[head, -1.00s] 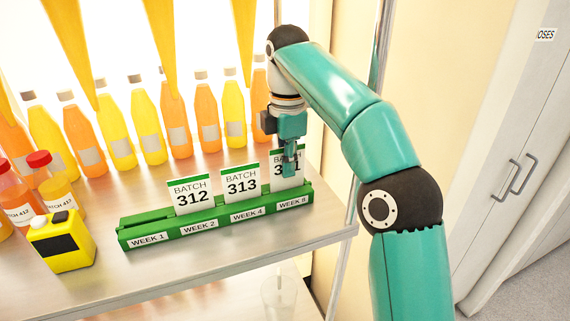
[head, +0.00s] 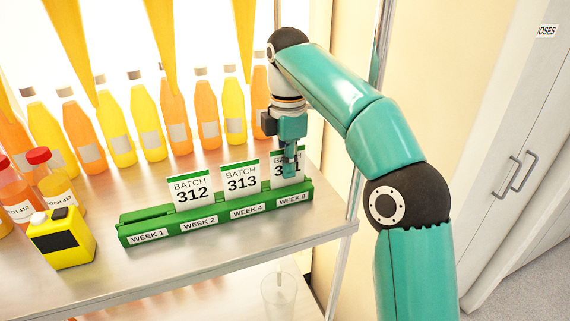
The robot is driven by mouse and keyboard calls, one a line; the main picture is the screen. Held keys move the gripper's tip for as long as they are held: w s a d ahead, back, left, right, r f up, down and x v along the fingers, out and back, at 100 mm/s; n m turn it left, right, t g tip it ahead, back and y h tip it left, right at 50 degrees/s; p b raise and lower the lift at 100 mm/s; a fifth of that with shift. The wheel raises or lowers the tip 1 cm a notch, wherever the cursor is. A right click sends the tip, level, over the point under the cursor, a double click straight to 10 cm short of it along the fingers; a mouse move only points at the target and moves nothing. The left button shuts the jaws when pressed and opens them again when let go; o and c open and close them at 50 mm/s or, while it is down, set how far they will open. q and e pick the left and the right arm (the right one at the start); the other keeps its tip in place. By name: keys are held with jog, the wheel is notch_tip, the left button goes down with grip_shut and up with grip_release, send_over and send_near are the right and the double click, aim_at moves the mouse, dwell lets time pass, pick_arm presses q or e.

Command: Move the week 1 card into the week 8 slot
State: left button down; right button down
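A green card rack (head: 215,213) on the shelf has slots labelled WEEK 1, WEEK 2, WEEK 4 and WEEK 8. No card stands in the WEEK 1 slot (head: 149,236). The batch 312 card (head: 190,190) stands at WEEK 2 and the batch 313 card (head: 240,180) at WEEK 4. A third white card with a green top (head: 280,172) stands at WEEK 8, its number partly hidden. My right gripper (head: 290,168) points down at this card, its fingers covering the middle. Whether the fingers are shut on it cannot be told. My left gripper is out of view.
Several orange and yellow juice bottles (head: 147,127) line the back of the shelf. A yellow box-shaped device (head: 62,238) and red-capped bottles (head: 55,187) stand left of the rack. A metal post (head: 380,50) rises at the right. The shelf front is clear.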

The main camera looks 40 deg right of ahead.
jog(key=shift+f, duration=0.25)
jog(key=c, duration=1.2)
grip_release()
jog(key=shift+c, duration=0.2)
jog(key=shift+r, duration=0.1)
